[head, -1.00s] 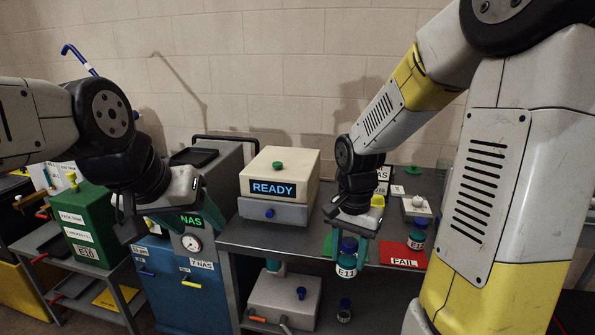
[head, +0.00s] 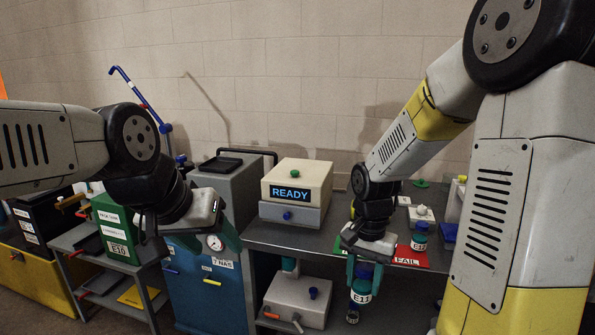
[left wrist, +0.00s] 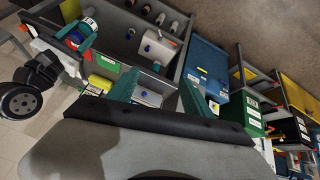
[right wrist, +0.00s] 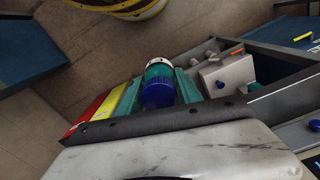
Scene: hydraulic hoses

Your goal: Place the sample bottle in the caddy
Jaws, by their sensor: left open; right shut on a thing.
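The sample bottle (head: 361,297), teal with a blue cap and a white E11 label, is held upright by my right gripper (head: 364,272) in front of the bench's front edge. The right wrist view shows the bottle (right wrist: 158,80) between the two teal fingers. The left wrist view shows the bottle (left wrist: 80,36) at upper left. My left gripper (head: 195,240) is open and empty, in front of the blue cabinet. Its spread fingers show in the left wrist view (left wrist: 158,90). I cannot tell which container is the caddy.
A READY instrument (head: 296,190) stands on the grey bench. A second bottle, E12 (head: 420,236), stands by the red FAIL mat (head: 411,256). A lower shelf holds a grey box (head: 297,299). A green E10 box (head: 115,225) and blue cabinet (head: 205,290) stand left.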

